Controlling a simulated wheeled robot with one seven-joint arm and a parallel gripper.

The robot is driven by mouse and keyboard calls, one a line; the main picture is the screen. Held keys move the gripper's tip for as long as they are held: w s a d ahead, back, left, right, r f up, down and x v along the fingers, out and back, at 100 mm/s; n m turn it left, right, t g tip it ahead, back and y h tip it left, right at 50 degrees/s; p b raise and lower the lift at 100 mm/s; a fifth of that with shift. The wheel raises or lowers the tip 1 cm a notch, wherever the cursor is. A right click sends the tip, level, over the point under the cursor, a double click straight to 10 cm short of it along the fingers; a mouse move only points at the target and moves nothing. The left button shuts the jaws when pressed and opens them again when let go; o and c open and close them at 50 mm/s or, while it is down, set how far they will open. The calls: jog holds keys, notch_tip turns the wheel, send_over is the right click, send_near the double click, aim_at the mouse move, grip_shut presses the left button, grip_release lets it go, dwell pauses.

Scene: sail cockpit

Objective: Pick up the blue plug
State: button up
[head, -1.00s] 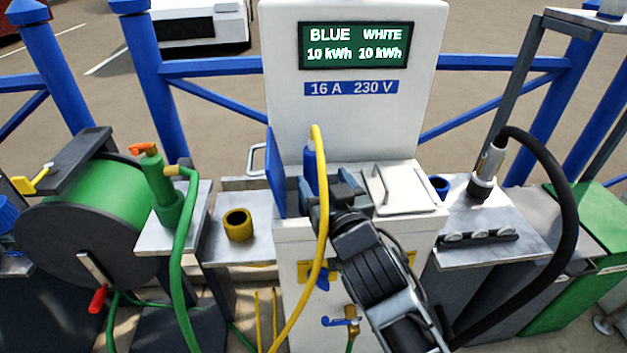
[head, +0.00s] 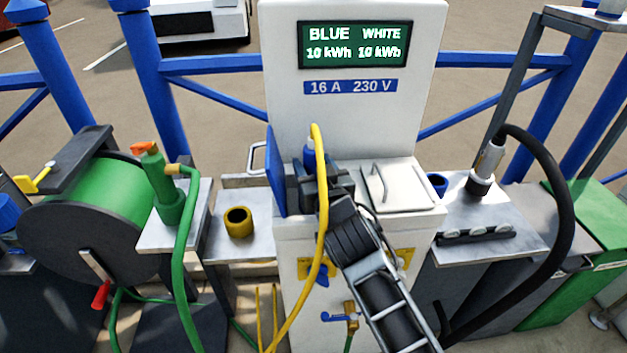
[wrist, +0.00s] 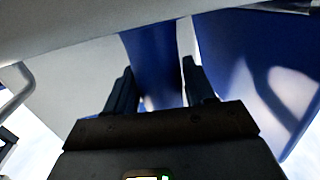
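The blue plug (head: 308,154) stands upright in the open left bay of the white shore-power pedestal, with a yellow cable curving from its top. My gripper (head: 309,172) reaches into that bay, with a finger on either side of the plug. In the wrist view, the blue plug (wrist: 158,60) runs between the two dark fingertips of my gripper (wrist: 160,85). The fingers are spread apart, close beside it; firm contact does not show. The plug's lower part is hidden by my gripper.
A blue lid (head: 275,172) stands open left of the bay. A closed white lid with a handle (head: 402,187) lies right of it. The yellow cable (head: 321,230) hangs in front. A green hose reel (head: 95,205) is left, a black hose (head: 568,210) right.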

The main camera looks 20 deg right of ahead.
aim_at(317, 156)
jog(key=c, duration=0.8)
jog(key=shift+r, duration=0.15)
jog(key=shift+r, duration=0.55)
notch_tip(317, 156, up, 2)
jog(key=shift+r, duration=0.25)
jog(key=shift+s+d+r+p, duration=0.65)
jog(key=shift+s+d+r, duration=0.7)
jog(key=shift+r, duration=0.35)
jog(key=shift+s+d+r+p, duration=0.7)
jog(key=shift+s+d+r, duration=0.5)
jog(key=shift+s+r, duration=0.45)
jog(key=shift+s+d+r+p, duration=0.65)
jog(key=shift+s+d+r, duration=0.7)
jog(key=shift+r, duration=0.4)
jog(key=shift+a, duration=0.1)
